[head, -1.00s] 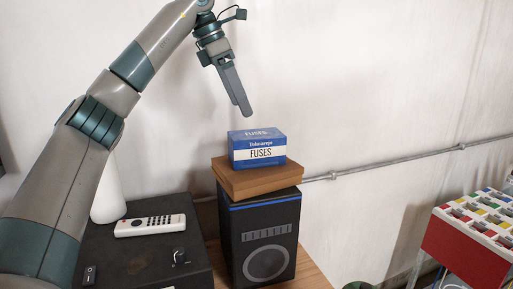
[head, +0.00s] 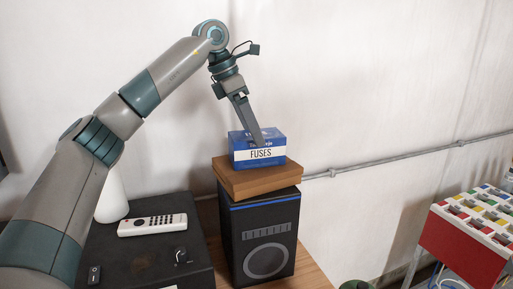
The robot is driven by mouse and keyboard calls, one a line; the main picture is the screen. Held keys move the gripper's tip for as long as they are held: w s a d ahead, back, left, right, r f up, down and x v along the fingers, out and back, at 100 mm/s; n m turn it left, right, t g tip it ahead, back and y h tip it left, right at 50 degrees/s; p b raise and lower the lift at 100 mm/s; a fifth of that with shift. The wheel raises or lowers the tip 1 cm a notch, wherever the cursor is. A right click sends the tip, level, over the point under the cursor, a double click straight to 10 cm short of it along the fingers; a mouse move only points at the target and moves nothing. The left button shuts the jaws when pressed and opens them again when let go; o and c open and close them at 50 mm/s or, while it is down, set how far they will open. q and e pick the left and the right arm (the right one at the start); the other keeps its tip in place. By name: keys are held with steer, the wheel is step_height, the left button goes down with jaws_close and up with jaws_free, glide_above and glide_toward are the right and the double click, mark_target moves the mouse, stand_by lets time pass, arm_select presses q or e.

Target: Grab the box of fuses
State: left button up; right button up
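The box of fuses (head: 270,154) is blue and white with "FUSES" on its front. It sits on a brown wooden block (head: 257,183) on top of a black speaker (head: 264,240). My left gripper (head: 256,140) comes down from above, its fingers in front of the box's upper front edge in the head view. The fingers overlap each other in this view, so I cannot tell how far apart they are or whether they touch the box. My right gripper is not in view.
A black unit (head: 140,255) with a white remote (head: 152,225) on it stands left of the speaker. A white vase-like object (head: 112,200) is behind it. A pipe (head: 400,155) runs along the wall. A red case with coloured parts (head: 465,240) is at right.

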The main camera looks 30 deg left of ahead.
arm_select(q)
steer(key=shift+w+d+f+p, duration=0.2)
steer(key=shift+f+p, duration=0.4)
steer(key=shift+p, duration=0.05)
steer(key=shift+p+x, duration=0.55)
steer(key=shift+x, duration=0.5)
steer(key=shift+w+d+f, duration=0.1)
steer(key=shift+w+f, duration=0.05)
steer(key=shift+f, duration=0.55)
steer(key=c, duration=1.3)
